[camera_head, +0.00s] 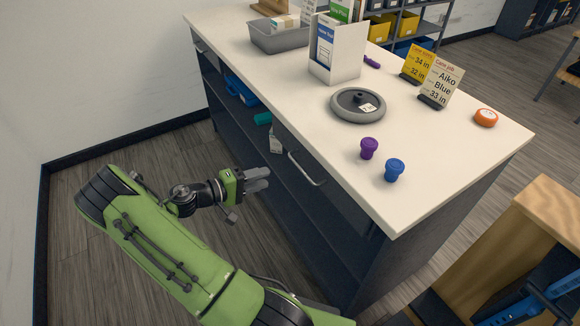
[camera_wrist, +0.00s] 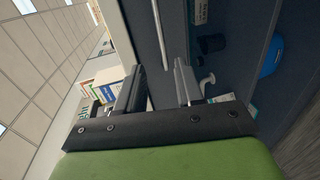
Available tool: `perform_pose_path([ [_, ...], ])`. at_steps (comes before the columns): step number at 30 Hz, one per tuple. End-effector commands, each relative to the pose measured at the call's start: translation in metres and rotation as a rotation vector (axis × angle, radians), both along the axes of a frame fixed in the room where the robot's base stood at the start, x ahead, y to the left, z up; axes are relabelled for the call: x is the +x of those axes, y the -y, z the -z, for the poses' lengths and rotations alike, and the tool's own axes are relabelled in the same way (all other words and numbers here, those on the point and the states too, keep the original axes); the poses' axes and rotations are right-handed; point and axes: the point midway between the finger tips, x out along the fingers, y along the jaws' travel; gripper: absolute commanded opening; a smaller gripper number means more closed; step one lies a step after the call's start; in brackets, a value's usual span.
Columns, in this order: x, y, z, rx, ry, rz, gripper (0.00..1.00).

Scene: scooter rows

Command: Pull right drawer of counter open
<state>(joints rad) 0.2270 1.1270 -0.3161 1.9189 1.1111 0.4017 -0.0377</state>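The counter (camera_head: 437,190) has a white top and dark front. The right drawer (camera_head: 290,148) is in its front near the right end and looks shut; its silver bar handle (camera_head: 308,172) is uncovered. My gripper (camera_head: 268,178) is in front of the counter, left of the handle, apart from it, with its fingers pointing toward the counter. In the wrist view my gripper (camera_wrist: 160,84) shows a gap between its two fingers and holds nothing. A thin light bar, which looks like the handle (camera_wrist: 158,36), shows beyond the gap in that sideways view.
Open shelves under the drawers hold a blue bin (camera_head: 242,91) and a teal item (camera_head: 263,118). On top are a grey wheel (camera_head: 358,104), purple knob (camera_head: 369,148), blue knob (camera_head: 394,169) and grey tray (camera_head: 280,37). A wooden unit (camera_head: 545,215) stands at right. Floor left of the counter is clear.

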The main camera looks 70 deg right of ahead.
Motion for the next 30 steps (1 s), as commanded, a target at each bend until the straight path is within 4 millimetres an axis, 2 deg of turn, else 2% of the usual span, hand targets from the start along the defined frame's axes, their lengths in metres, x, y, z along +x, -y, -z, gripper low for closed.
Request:
perform_pose_path([
  [6, -0.039, 0.042, 0.014, 0.001, 0.000, 0.007, 0.37],
  [13, -0.070, 0.079, 0.024, 0.001, 0.003, 0.003, 0.37],
  [18, -0.080, 0.090, 0.026, 0.002, 0.001, 0.000, 0.37],
  [25, -0.080, 0.091, 0.026, 0.002, 0.001, 0.000, 0.37],
  [30, -0.080, 0.091, 0.026, 0.002, 0.001, 0.000, 0.12],
])
